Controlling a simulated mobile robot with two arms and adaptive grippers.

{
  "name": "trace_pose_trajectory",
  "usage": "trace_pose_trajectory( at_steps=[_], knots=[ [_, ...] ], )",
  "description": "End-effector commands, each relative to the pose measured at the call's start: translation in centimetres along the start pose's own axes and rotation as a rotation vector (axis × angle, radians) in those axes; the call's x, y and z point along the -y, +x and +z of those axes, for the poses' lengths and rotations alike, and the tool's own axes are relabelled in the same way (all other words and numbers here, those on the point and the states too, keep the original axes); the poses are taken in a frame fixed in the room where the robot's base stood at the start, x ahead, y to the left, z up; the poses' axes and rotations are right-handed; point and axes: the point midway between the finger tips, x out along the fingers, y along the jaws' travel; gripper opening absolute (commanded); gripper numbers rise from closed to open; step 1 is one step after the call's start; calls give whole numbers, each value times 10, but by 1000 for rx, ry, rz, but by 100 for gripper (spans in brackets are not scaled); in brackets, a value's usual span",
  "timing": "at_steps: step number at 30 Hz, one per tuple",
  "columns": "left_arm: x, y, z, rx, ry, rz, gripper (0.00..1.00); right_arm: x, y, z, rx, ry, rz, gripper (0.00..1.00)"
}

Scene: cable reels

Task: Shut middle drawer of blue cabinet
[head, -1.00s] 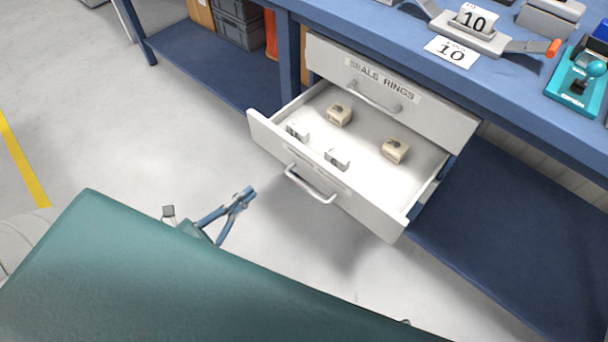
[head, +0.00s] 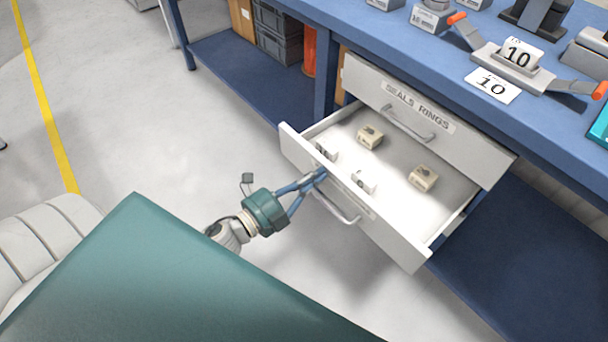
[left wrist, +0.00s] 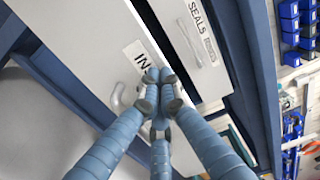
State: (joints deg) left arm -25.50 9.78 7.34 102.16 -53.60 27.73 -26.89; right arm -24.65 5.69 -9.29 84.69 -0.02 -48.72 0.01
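The open white drawer (head: 400,246) juts out from under the blue bench, below a shut drawer labelled "SEALS RINGS" (head: 420,107). Several small beige and white boxes lie in it. Its front, with a bar handle (head: 337,208), faces my left gripper (head: 318,175). The gripper's blue fingers are drawn together with nothing visible between them. Their tips are at the drawer front near the handle's left end; contact is unclear. In the left wrist view the joined fingertips (left wrist: 160,82) partly cover the front's label, beside the handle (left wrist: 121,98). My right gripper is out of view.
The blue bench top carries a grey fixture with a "10" card (head: 517,54) and other devices. Grey crates (head: 277,35) and an orange item (head: 309,52) sit on the lower shelf. The floor left of the drawer is clear.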

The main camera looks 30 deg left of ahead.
Motion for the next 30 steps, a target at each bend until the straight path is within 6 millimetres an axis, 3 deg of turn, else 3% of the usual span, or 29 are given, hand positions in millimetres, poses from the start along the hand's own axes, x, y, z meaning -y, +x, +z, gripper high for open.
trace_pose_trajectory(
  at_steps=[17, 23, 30],
  knots=[
    [0, 10, 0, 0, 0, 0, 0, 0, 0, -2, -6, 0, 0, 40],
    [2, 40, 0, -1, 2, -3, 0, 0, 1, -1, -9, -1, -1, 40],
    [2, 102, 1, 0, 3, -5, 0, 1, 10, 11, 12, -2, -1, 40]
  ],
)
